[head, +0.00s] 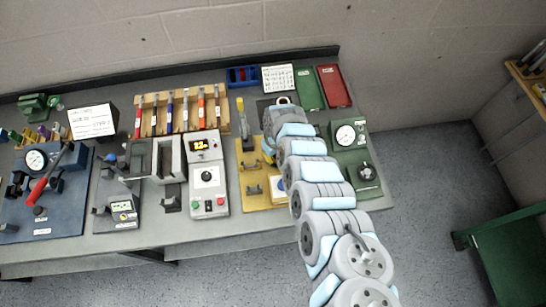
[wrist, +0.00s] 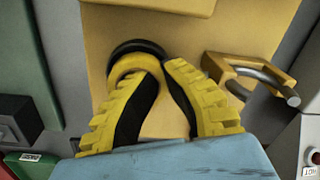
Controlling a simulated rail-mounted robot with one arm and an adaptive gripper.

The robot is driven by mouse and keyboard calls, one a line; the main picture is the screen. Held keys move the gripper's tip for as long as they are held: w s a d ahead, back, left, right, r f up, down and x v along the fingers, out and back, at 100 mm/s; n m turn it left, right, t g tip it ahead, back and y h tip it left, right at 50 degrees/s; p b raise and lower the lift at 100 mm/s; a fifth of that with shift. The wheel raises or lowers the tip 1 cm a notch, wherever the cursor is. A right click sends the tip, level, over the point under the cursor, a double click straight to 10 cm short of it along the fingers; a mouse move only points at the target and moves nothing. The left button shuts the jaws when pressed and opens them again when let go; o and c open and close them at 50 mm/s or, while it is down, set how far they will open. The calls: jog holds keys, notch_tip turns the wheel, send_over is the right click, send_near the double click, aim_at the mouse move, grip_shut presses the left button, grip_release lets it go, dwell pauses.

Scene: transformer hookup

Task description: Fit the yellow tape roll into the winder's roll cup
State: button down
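The yellow tape roll (wrist: 120,68) is a ring seen from above in the wrist view. A black round rim (wrist: 137,46), seemingly the winder's roll cup, shows just beyond it on the yellow base. The roll overlaps the rim's near part; I cannot tell whether it sits inside or just above it. My gripper (wrist: 162,72) has its yellow-and-black fingers pointing down, tips close together at the roll's right wall. The fingers appear shut on that wall, though the left finger hides the contact. In the head view my arm covers the roll and cup on the yellow winder base (head: 247,155).
A yellow bracket with a grey metal bar (wrist: 250,75) stands right of the roll. In the head view, a grey meter box (head: 207,175) stands left of the winder base. A green gauge unit (head: 352,150) stands to its right. Green (head: 309,89) and red (head: 333,86) trays lie behind.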

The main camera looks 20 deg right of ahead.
jog(key=shift+f, duration=0.5)
jog(key=c, duration=1.2)
grip_release()
jog(key=shift+c, duration=0.2)
jog(key=shift+r, duration=0.15)
notch_tip(320, 180, up, 4)
jog(key=shift+d+r+p, duration=0.1)
jog(key=shift+d+p, duration=0.05)
jog(key=shift+p, duration=0.2)
notch_tip(320, 180, up, 9)
jog(key=shift+d, duration=0.25)
